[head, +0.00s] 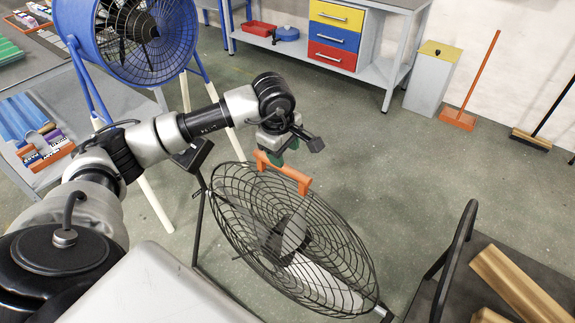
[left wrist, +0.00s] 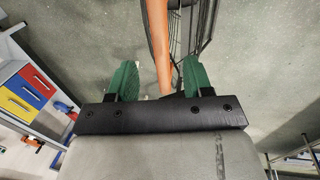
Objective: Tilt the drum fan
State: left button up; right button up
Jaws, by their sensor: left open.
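A black wire-caged fan (head: 235,215) stands low on a dark frame in the head view, its round cage leaning back. An orange handle (head: 296,178) sits at the top of its cage. My left gripper (head: 273,157) is at the handle's left end, with its green fingertips partly hidden in the head view. In the left wrist view, the open green fingers (left wrist: 158,80) are on either side of the orange handle (left wrist: 158,40), with gaps visible. Part of the black cage (left wrist: 190,25) shows beyond. My right gripper is not in view.
A large blue fan (head: 72,25) on pale legs stands at upper left beside a grey table (head: 130,97). A cart with wooden pieces (head: 520,285) is at lower right. A workbench with coloured drawers (head: 333,38) stands behind. The floor (head: 400,160) between is clear.

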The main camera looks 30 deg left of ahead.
aim_at(288, 168)
pick_arm(q)
jog(key=f, duration=0.3)
jog(key=w+f, duration=0.1)
jog(key=f, duration=0.2)
jog(key=shift+w+f, duration=0.15)
jog(key=shift+f, duration=0.2)
jog(key=shift+d, duration=0.1)
grip_shut()
